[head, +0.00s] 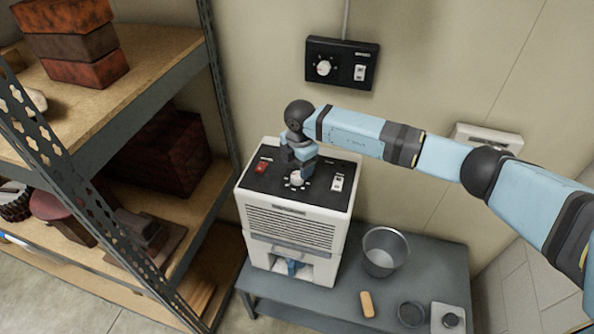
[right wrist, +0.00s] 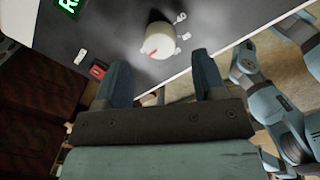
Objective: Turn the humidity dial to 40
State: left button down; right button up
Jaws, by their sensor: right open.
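A white dehumidifier-like unit (head: 290,232) stands on a low grey table. Its black top panel holds a white dial (head: 297,180) with marks around it; the lettering is too small to read. My right gripper (head: 300,170) is above the panel, close over this dial. In the right wrist view the dial (right wrist: 158,40) is a white knob with a red line toward its lower left. My right gripper (right wrist: 163,78) is open there, its two fingers short of the knob and apart from it. My left gripper is not in view.
A red switch (head: 262,167) and a white switch (head: 338,183) flank the dial. A black wall box (head: 341,47) with another dial (head: 323,68) hangs above. A metal bucket (head: 385,252) stands right of the unit. A shelf rack (head: 165,50) stands close on the left.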

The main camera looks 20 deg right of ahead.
aim_at(297, 175)
jog(key=shift+w+f, duration=0.1)
jog(key=shift+f, duration=2.05)
jog(key=shift+a, duration=0.1)
jog(key=shift+c, duration=0.4)
jog(key=c, duration=0.8)
jog(key=shift+c, duration=0.2)
